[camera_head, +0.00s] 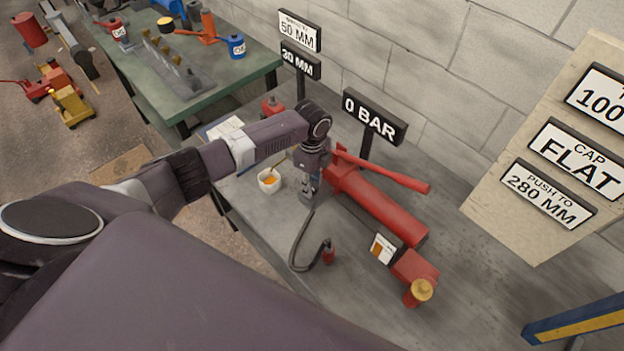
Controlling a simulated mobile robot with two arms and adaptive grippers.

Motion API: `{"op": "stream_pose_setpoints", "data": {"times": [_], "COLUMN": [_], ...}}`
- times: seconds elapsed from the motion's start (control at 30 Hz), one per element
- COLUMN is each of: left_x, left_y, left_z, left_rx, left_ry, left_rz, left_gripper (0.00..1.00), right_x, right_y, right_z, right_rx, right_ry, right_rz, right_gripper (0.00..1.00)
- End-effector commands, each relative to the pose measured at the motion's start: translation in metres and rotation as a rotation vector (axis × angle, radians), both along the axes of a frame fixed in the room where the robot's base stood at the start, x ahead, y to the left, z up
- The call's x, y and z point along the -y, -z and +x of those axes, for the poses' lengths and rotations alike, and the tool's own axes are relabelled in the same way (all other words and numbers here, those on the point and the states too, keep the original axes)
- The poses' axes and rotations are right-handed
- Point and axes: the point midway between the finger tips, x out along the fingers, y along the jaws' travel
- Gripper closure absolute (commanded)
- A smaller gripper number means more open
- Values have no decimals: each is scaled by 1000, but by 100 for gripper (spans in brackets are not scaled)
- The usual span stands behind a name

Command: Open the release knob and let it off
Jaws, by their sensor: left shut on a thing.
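The red hand pump (375,207) lies on the grey bench, with its red lever (385,172) along its top. My left gripper (309,193) points down at the pump's rear end, beside the lever's base. It is shut on a small part there, which looks to be the release knob; the fingers and wrist hide it. A black sign (374,118) behind the pump reads 0 BAR. A dark hose (297,243) runs from near the gripper to a small red fitting (328,252) on the bench. My right gripper is out of view.
A white cup (269,180) with orange contents stands just left of the gripper. A red block with a yellow-topped cylinder (420,291) sits at the pump's front end. A sign board (560,150) stands at right.

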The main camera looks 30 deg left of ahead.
Motion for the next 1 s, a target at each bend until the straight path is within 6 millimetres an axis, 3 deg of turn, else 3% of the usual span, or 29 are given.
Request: {"op": "stream_pose_setpoints", "data": {"times": [0.37, 0.9, 0.93, 1.0], "left_x": [-1, -2, -2, -1], "left_y": [-2, -2, -2, -2], "left_z": [2, 2, 2, 2], "left_rx": [4, 6, 6, 5], "left_ry": [-160, -183, -183, -182], "left_rz": [2, 3, 3, 2], "left_gripper": [98, 98, 71, 64], "right_x": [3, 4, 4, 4], "right_y": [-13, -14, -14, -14], "right_z": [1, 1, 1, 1], "right_rx": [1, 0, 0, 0], "right_ry": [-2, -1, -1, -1], "right_rz": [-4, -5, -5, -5], "right_gripper": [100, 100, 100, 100]}}
